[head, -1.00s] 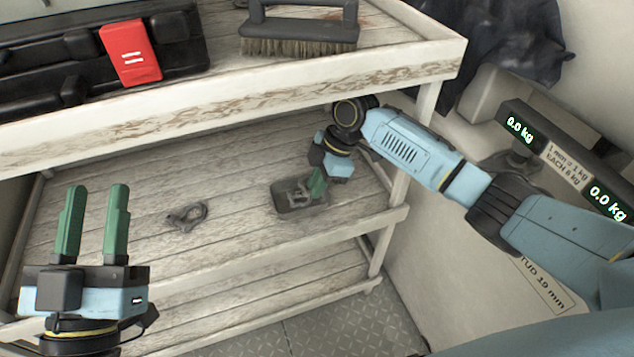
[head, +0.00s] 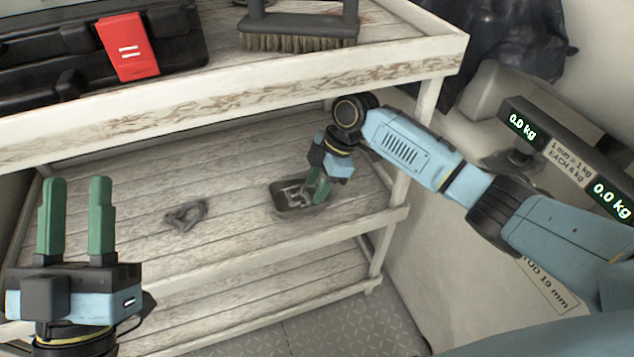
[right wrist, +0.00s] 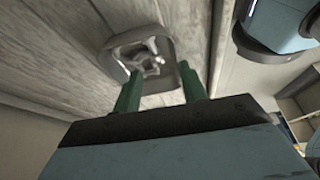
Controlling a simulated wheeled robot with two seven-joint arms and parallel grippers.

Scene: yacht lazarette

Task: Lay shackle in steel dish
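The steel dish (head: 279,210) is a shallow grey tray on the middle shelf. A grey metal shackle (head: 296,193) lies inside it; the right wrist view shows both the dish (right wrist: 117,70) and the shackle (right wrist: 152,58). My right gripper (head: 316,200) is low at the dish's right side. In the right wrist view its green fingers (right wrist: 160,78) stand apart, with the shackle beyond and between the tips, not visibly clamped. My left gripper (head: 75,182) is open and empty at the left, in front of the shelf, fingers upward.
Another grey shackle-like metal piece (head: 186,214) lies on the middle shelf (head: 110,225), left of the dish. The upper shelf holds a brush (head: 300,30) and a black case (head: 60,50) with a red item (head: 128,46). A scale display (head: 570,160) stands at right.

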